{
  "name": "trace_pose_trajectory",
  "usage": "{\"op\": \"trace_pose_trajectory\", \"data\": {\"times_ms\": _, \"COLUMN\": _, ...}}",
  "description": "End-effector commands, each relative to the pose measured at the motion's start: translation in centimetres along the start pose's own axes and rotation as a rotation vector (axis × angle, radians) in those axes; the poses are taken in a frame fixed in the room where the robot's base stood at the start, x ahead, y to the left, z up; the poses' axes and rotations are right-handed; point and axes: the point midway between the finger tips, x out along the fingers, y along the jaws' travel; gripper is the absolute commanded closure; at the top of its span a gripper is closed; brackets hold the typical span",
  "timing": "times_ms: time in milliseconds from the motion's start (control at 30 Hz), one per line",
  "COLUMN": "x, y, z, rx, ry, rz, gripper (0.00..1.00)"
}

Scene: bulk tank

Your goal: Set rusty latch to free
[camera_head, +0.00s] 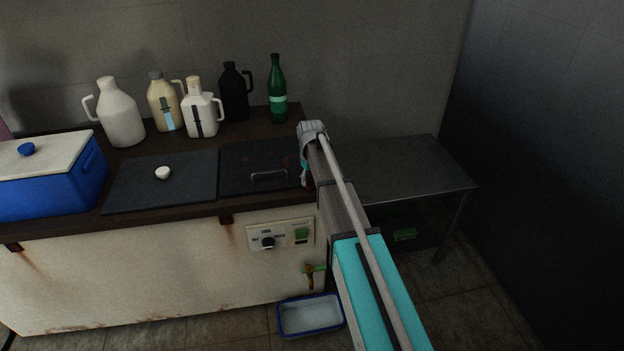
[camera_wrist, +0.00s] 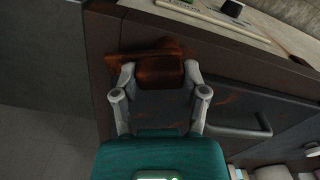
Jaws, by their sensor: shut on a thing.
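The rusty latch (camera_wrist: 150,68) is a brown, corroded block with a flat plate behind it. It sits at the edge of the dark lid (camera_wrist: 232,112), in the upper middle of the wrist view. My gripper (camera_wrist: 159,72) has one finger on each side of the block and is shut on it. In the head view my gripper (camera_head: 305,176) is at the right end of the tank top, beside the dark lid with a metal handle (camera_head: 269,176). My arm hides most of the latch there. I cannot tell which setting the latch is in.
A blue cooler (camera_head: 60,190) and several jugs stand on the tank top, with a green bottle (camera_head: 277,95) behind the lid. A control panel (camera_head: 280,236) is on the front. A blue tray (camera_head: 310,315) lies on the floor. A metal table (camera_head: 410,170) stands right.

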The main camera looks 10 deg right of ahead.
Motion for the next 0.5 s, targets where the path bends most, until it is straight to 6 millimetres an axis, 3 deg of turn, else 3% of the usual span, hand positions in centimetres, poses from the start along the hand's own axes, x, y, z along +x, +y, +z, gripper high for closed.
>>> {"op": "trace_pose_trajectory", "data": {"times_ms": 500, "x": -0.06, "y": -0.04, "z": -0.31, "rx": 0.251, "ry": 0.009, "rz": -0.002, "gripper": 0.91}}
